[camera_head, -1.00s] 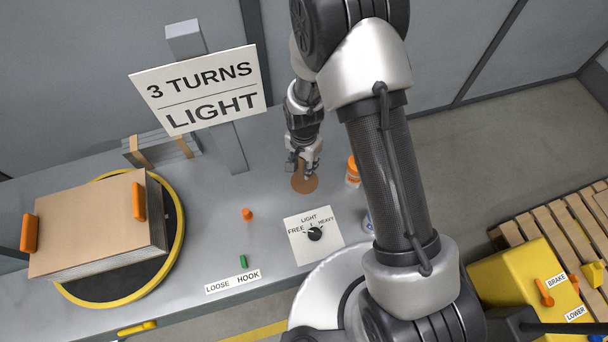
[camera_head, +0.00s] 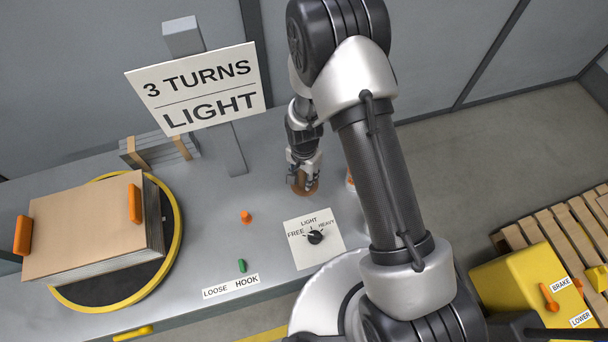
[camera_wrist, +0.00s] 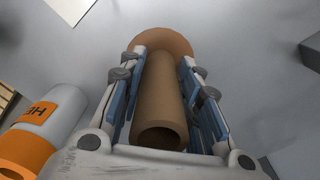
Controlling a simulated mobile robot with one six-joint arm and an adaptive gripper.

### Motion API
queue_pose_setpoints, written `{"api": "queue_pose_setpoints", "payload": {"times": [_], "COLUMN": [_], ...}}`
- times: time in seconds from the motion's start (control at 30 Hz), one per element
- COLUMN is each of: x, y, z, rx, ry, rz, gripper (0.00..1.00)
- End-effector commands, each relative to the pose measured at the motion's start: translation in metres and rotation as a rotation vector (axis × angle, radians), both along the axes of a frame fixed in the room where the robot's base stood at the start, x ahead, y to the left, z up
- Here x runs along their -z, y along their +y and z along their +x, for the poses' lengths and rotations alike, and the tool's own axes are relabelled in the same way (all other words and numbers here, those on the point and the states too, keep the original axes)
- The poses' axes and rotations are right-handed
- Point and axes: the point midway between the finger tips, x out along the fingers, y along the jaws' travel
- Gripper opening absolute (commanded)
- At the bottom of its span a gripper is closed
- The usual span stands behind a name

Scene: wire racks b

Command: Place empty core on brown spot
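The empty core (camera_wrist: 163,95) is a brown hollow tube between the fingers of my gripper (camera_wrist: 163,75) in the wrist view. The blue finger pads lie along both its sides and appear to touch it. The core's open near end faces the wrist camera. Its far end overlaps the round brown spot (camera_wrist: 180,40); I cannot tell whether it touches the surface. In the head view, my gripper (camera_head: 304,178) is low over the brown spot (camera_head: 302,191), hiding most of it and the core.
An orange-and-white container (camera_wrist: 50,128) stands close beside my gripper, mostly hidden behind my arm in the head view. A dial plate (camera_head: 326,250) and orange knob (camera_head: 246,217) are on the bench nearby. A sheet stack (camera_head: 90,225) sits on the yellow-rimmed turntable (camera_head: 178,240).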

Motion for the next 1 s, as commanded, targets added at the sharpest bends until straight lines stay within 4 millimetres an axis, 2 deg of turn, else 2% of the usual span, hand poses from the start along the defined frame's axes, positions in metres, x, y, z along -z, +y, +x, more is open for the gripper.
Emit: {"api": "queue_pose_setpoints", "payload": {"times": [0.2,0.57,0.67,1.0], "x": [0.000,-0.005,-0.017,-0.091], "y": [0.000,0.000,0.000,0.001], "z": [0.000,0.000,0.002,0.001], "rx": [0.000,0.000,0.000,0.000], "ry": [0.000,0.000,-0.004,-0.003], "rz": [0.000,0.000,0.001,0.001], "gripper": [0.47,0.47,0.47,0.47]}}
